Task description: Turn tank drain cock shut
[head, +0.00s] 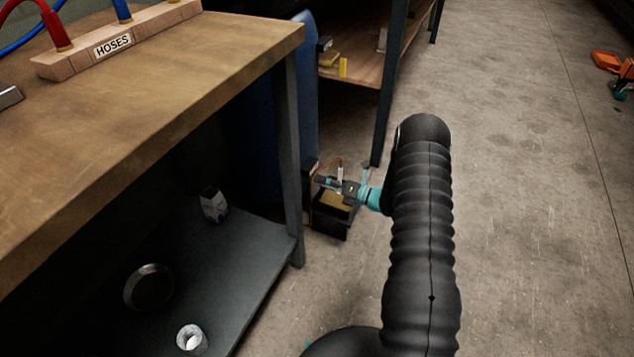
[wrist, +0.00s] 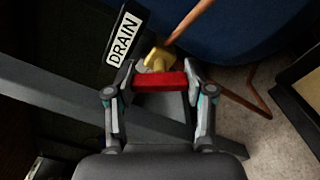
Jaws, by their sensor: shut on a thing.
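The drain cock shows in the wrist view as a brass body (wrist: 158,59) with a red handle (wrist: 160,82). A copper pipe (wrist: 192,20) rises from the brass body. The red handle lies crosswise between the two fingertips of my gripper (wrist: 159,80), which is shut on it. A black plate with a white DRAIN label (wrist: 123,40) stands just left of the cock. The blue tank (wrist: 235,35) is behind it. In the head view my gripper (head: 330,183) is low beside the tank (head: 308,80); the handle is too small to make out there.
A workbench (head: 170,75) with a hose rack (head: 115,40) stands at the left, its leg (head: 290,160) close to my gripper. A dark open box (head: 330,218) sits on the floor below my gripper.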

